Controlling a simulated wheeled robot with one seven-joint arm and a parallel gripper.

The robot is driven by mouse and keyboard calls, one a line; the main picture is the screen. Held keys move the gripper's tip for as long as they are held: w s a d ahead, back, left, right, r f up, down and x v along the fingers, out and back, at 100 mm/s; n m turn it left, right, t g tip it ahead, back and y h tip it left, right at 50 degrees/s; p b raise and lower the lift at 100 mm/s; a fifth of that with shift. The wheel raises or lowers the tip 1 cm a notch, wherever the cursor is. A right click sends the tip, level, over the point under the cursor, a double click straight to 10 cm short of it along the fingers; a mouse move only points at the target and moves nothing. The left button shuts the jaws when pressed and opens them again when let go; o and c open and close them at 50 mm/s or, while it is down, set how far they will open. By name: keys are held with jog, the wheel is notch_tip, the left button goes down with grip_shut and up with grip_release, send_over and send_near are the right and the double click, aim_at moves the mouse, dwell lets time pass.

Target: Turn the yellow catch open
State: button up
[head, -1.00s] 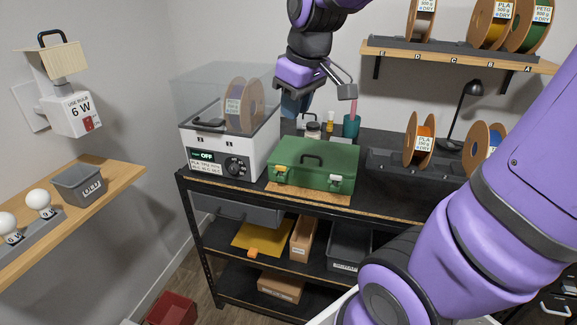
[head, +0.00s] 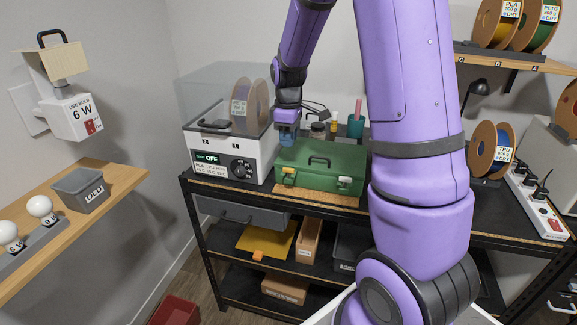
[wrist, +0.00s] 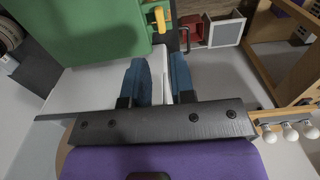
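A closed green case (head: 335,158) with a dark handle sits on the black bench top in the head view. The yellow catch (head: 289,178) is on the left of its front face. In the wrist view the yellow catch (wrist: 159,19) shows at the edge of the green case (wrist: 85,30), top centre, ahead of the fingertips. My gripper (head: 287,136) hangs beside the left rear of the case in the head view. In the wrist view the blue fingers of my gripper (wrist: 161,72) are apart with nothing held, and the catch is not between them.
A white dryer (head: 225,160) with a clear lid stands just left of the case. A second catch (head: 344,183) is at the case's front right. Cups and bottles stand behind it. A shelf with a yellow sheet (head: 262,240) and boxes lies below. My arm hides the bench's middle.

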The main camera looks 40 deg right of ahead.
aim_at(289, 168)
notch_tip(289, 168, down, 10)
jog(key=shift+r, duration=0.2)
jog(key=shift+c, duration=0.2)
grip_shut()
